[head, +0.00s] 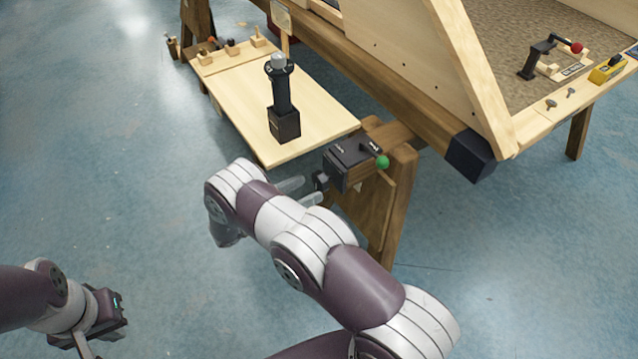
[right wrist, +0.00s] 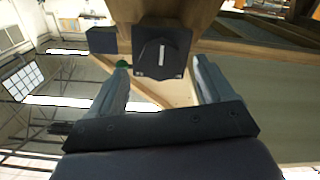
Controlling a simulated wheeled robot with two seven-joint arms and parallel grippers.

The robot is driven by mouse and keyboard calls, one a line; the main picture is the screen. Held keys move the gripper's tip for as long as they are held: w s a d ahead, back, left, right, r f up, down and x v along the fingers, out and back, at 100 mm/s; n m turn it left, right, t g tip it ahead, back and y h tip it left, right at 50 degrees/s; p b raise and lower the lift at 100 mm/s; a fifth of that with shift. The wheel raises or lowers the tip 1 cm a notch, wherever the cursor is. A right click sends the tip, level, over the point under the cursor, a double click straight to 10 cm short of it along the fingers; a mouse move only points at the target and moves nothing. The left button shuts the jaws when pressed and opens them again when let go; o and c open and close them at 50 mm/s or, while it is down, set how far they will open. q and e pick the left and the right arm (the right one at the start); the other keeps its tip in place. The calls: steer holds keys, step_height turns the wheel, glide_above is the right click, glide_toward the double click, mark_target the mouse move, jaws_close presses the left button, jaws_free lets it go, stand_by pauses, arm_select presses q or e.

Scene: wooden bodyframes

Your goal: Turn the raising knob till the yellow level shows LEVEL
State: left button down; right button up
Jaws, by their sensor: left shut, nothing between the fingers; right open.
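The raising knob (head: 321,181) is a dark knob on the near face of a black box (head: 350,160) on a wooden trestle. In the right wrist view the knob (right wrist: 162,53) faces me, with an upright white mark. My right gripper (head: 304,191) is open just in front of it. Its fingers stand left and right of the knob in the wrist view; I cannot tell whether they touch it. The yellow level (head: 607,70) lies at the far right bench edge, its reading too small to tell. My left gripper (head: 104,312) is shut and empty, low at left.
A green ball (head: 383,162) sits on the box's right side. A black post (head: 283,100) stands on a pale wooden board (head: 325,112) behind. A red-knobbed clamp (head: 545,57) is on the bench. A dark beam end (head: 470,155) juts out right of the box. The floor at left is clear.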

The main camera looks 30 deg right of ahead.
mark_target(317, 185)
steer(key=d, duration=0.5)
steer(key=shift+w, duration=0.2)
steer(key=shift+c, duration=0.3)
steer(key=c, duration=1)
steer(key=shift+o, duration=0.2)
steer(key=shift+b, duration=0.3)
